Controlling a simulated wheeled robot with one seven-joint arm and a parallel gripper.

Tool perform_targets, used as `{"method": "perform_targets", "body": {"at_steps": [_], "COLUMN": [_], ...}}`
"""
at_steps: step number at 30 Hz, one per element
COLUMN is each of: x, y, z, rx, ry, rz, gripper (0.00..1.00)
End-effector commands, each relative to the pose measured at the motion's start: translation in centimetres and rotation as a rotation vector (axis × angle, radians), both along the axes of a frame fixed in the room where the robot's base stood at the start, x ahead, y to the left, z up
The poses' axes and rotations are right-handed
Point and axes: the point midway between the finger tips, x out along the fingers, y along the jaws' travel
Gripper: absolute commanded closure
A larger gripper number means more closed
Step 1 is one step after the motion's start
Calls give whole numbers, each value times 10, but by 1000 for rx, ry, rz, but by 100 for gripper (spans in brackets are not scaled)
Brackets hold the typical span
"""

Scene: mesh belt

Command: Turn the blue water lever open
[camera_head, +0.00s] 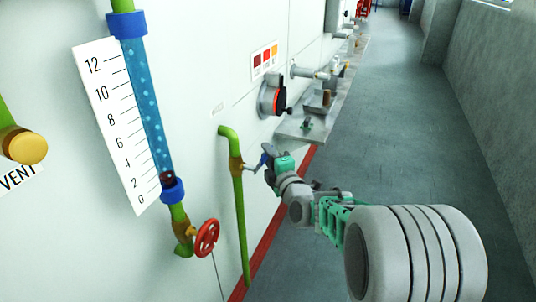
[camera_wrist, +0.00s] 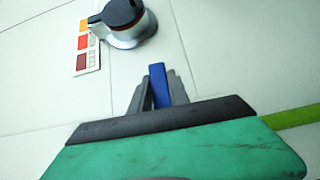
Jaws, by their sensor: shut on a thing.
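The blue water lever (camera_head: 262,161) sits on a brass valve (camera_head: 236,168) on the green pipe (camera_head: 239,220) along the white wall. My gripper (camera_head: 268,156) is at the lever's outer end, coming from the right. In the wrist view the blue lever (camera_wrist: 158,84) shows between the two grey fingers of my gripper (camera_wrist: 159,88), and they are shut on it. The green pipe also shows at the right edge of the wrist view (camera_wrist: 288,117). The valve is hidden in the wrist view.
A red handwheel (camera_head: 207,238) and a sight tube (camera_head: 148,100) with a number scale are at left. A round dial (camera_head: 272,97) and a grey ledge (camera_head: 305,128) are beyond my gripper. The floor (camera_head: 400,150) at right is clear.

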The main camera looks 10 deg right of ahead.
Motion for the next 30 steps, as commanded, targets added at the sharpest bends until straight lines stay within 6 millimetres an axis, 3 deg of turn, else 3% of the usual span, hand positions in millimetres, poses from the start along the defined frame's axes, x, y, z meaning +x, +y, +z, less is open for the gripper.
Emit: {"method": "perform_targets", "body": {"at_steps": [3,30], "x": [0,0], "y": [0,0], "z": [0,0], "rx": [0,0], "ry": [0,0], "rz": [0,1], "gripper": [100,100]}}
